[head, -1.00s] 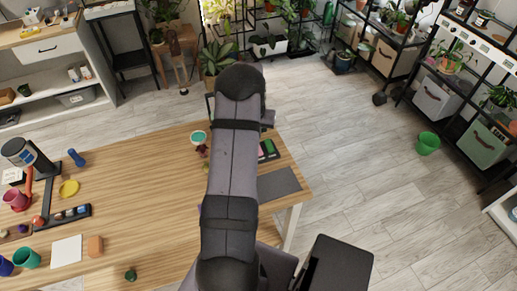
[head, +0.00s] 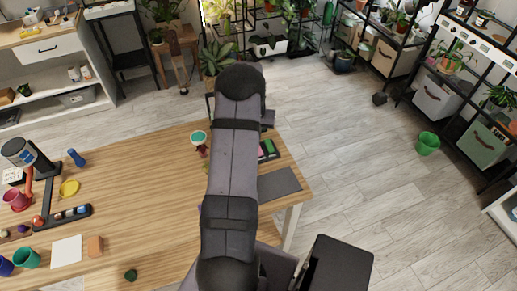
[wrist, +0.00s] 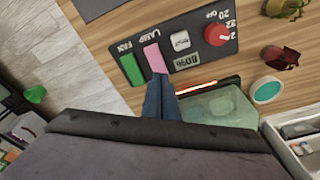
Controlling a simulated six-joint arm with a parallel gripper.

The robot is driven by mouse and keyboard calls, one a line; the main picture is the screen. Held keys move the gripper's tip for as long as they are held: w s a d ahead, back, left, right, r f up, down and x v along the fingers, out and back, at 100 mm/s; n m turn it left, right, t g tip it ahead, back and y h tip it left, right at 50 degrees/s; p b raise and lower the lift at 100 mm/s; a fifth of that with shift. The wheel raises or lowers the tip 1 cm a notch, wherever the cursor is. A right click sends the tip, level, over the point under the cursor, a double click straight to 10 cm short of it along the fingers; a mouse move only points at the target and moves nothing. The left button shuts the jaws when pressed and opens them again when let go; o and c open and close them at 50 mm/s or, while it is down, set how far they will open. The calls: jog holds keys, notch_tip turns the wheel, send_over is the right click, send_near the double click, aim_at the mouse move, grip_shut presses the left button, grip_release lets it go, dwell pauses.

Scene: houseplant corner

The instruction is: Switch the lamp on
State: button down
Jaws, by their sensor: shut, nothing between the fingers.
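A dark control panel (wrist: 175,45) lies on the wooden table in the wrist view. Beside the word LAMP is a pink switch (wrist: 154,57), and beside FAN is a green switch (wrist: 132,69). The panel also carries a white button (wrist: 180,40), a small display (wrist: 187,61) and a red dial (wrist: 216,34). My gripper (wrist: 160,80) is shut and empty, its blue fingertips at the near end of the pink switch; I cannot tell whether they touch. In the head view my arm hides the gripper and most of the panel (head: 268,149).
A greenish glass-like case (wrist: 220,106) with a glowing orange strip (wrist: 195,87) is close right of my fingers. A teal-topped pot (wrist: 266,90), a dark red plant (wrist: 280,57) and a light tray (wrist: 297,135) stand further right. A grey mat (head: 279,183) lies near the table's right edge.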

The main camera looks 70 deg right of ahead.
jog(key=shift+f+b, duration=0.5)
jog(key=shift+f, duration=0.25)
dwell(0.3)
jog(key=shift+r, duration=0.1)
notch_tip(320, 180, up, 7)
jog(key=p, duration=0.5)
dwell(0.4)
dwell(0.5)
